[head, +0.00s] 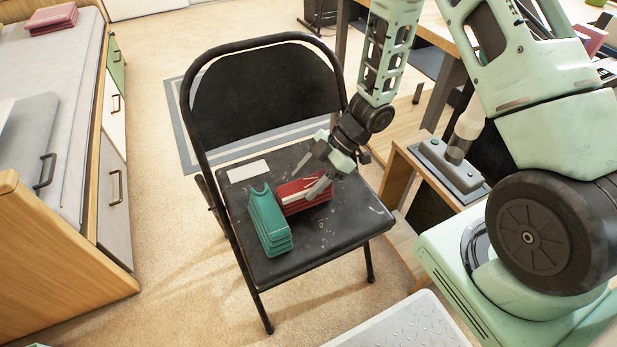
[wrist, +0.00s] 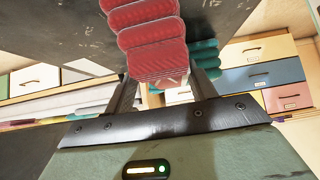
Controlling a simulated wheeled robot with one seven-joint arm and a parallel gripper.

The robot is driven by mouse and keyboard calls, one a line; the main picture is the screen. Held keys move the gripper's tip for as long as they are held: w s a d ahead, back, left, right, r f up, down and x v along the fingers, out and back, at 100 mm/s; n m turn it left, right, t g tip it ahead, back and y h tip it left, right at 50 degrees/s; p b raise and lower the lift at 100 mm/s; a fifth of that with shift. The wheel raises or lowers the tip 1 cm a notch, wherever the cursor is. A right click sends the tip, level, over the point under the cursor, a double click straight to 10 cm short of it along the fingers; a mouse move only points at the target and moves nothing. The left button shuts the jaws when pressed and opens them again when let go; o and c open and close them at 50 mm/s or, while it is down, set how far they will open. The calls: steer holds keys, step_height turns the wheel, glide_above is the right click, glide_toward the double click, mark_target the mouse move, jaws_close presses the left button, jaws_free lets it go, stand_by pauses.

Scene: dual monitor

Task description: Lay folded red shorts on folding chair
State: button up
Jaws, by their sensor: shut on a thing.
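The folded red shorts (head: 306,197) are at the middle of the black folding chair's seat (head: 330,238), and my gripper (head: 318,183) is shut on them from the right. In the wrist view the red folded stack (wrist: 152,45) sits between the two fingers (wrist: 165,95). The shorts are low over the seat; I cannot tell whether they rest fully on it. A green folded stack (head: 268,222) lies on the seat just left of the red shorts, and a bit of green (wrist: 206,58) shows behind a finger in the wrist view. The fingers hide part of the red shorts.
A white card (head: 248,171) lies on the seat's back left. A bed (head: 55,110) with drawers stands at left, with a pink folded stack (head: 52,20) on it. A wooden desk (head: 440,40) and a low shelf (head: 405,180) stand close at right.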

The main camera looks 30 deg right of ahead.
steer(key=shift+f, duration=0.5)
steer(key=o, duration=1.2)
steer(key=p+v, duration=0.6)
steer(key=v, duration=1.1)
steer(key=w+a+r+m+t+h, duration=0.55)
steer(key=w+a+r, duration=0.25)
steer(key=a+r, duration=0.25)
steer(key=s+a+r+m+g+h, duration=0.1)
steer(key=s+a+r+m+g, duration=0.15)
steer(key=s, duration=0.75)
steer(key=s+a+r+m+g+h, duration=0.15)
steer(key=s+a, duration=0.25)
steer(key=s, duration=0.5)
steer(key=s+a+r+m+g, duration=0.1)
steer(key=s+a+r+g, duration=0.15)
steer(key=s, duration=0.75)
step_height(320, 180, up, 22)
steer(key=w+t+p, duration=0.1)
steer(key=p, duration=2.1)
